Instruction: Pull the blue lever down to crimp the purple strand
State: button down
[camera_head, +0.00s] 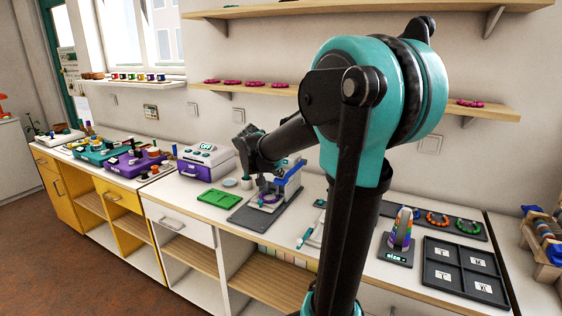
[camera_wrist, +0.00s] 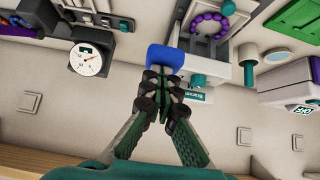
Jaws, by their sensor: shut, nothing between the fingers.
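The blue lever (camera_head: 289,174) rises at the right of the crimping press on the counter, and its blue end shows in the wrist view (camera_wrist: 165,57). The purple strand (camera_head: 271,198) lies as a ring of beads on the press; it also shows in the wrist view (camera_wrist: 211,24). My gripper (camera_wrist: 163,80) is shut and empty, its fingertips overlapping the edge of the blue lever's end in the wrist view. I cannot tell if they touch it. In the head view, my arm reaches over the press and partly hides it.
A dial gauge (camera_wrist: 89,60) stands beside the lever in the wrist view. A green tray (camera_head: 217,199) and a purple and white machine (camera_head: 205,162) are left of the press. A dark sorting tray (camera_head: 462,276) lies at the right. A shelf (camera_head: 290,89) runs along the wall behind.

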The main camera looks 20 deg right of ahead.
notch_tip(320, 180, down, 8)
jog(key=t+h, duration=0.1)
jog(key=shift+s+a+t+h, duration=0.15)
jog(key=shift+s+t+h, duration=0.15)
jog(key=shift+s, duration=0.05)
dwell(0.3)
jog(key=shift+r, duration=0.1)
